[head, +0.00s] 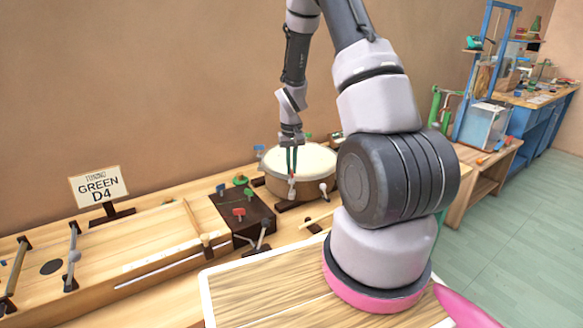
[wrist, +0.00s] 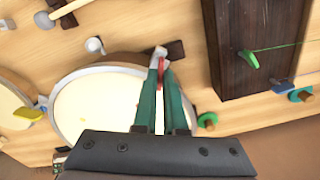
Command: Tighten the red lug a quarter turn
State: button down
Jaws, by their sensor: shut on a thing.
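The drum (head: 312,158) with a pale round head and wooden shell stands on the bench, and its head (wrist: 100,108) fills much of the wrist view. The red lug (wrist: 161,68) is at the drum's rim, between my teal fingers. My gripper (head: 291,176) points down at the near rim of the drum and is shut on the red lug; its fingertips also show in the wrist view (wrist: 161,66).
A green lug (wrist: 207,121), a yellow lug (wrist: 28,113) and a white knob (wrist: 95,45) sit around the drum. A dark block (head: 243,216) with red and green pegs is left of it. A sign (head: 98,187) reads "TUNING GREEN D4". A mallet (wrist: 50,18) lies nearby.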

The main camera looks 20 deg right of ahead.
jog(key=shift+m, duration=0.3)
dwell(0.4)
jog(key=c, duration=1)
grip_release()
notch_tip(320, 180, up, 11)
